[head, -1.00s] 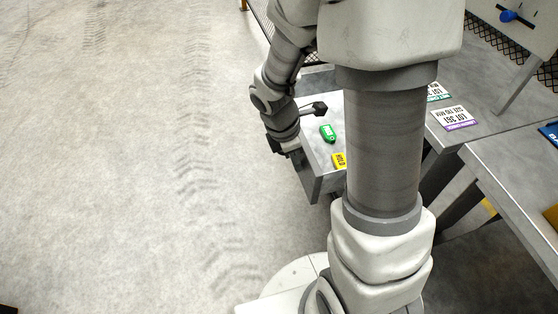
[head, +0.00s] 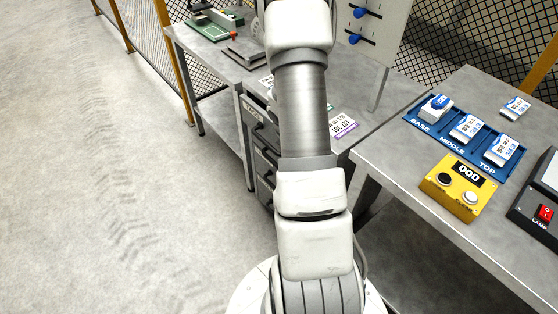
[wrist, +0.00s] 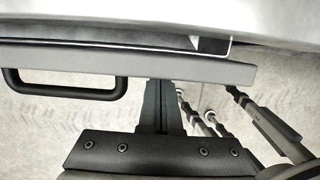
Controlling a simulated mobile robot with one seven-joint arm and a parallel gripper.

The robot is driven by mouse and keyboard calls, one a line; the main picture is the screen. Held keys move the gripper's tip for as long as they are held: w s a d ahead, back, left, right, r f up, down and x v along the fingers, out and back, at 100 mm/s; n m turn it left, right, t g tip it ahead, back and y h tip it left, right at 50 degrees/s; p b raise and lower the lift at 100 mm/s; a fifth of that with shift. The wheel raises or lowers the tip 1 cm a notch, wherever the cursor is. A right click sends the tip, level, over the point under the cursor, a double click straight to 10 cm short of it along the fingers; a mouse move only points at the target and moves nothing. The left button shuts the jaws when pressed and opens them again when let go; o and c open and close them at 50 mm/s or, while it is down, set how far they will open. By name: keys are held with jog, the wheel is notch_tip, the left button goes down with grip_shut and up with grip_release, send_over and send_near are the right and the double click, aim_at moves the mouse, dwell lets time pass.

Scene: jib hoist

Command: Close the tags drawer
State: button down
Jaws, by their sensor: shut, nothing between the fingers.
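The tags drawer's front (wrist: 205,70) runs as a grey bar across the upper wrist view, with a dark handle (wrist: 65,94) at left. A narrow gap with the drawer's inner corner shows between this front and the bench edge above, so the drawer looks slightly open. My gripper (wrist: 160,85) is shut and empty, its tips at the drawer front right of the handle. Whether they touch it I cannot tell. In the head view, the drawer cabinet (head: 263,160) is under the bench, partly behind my arm, which hides my gripper. The drawer's contents are hidden.
The bench (head: 216,48) carries a green board (head: 214,24) and a purple-edged label card (head: 342,124). At right, another table (head: 400,185) holds a blue tray (head: 455,128) and a yellow counter box (head: 460,187). Open floor lies left; a mesh fence (head: 150,50) stands behind.

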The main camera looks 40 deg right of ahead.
jog(key=shift+d+p, duration=0.65)
jog(key=shift+d, duration=1.25)
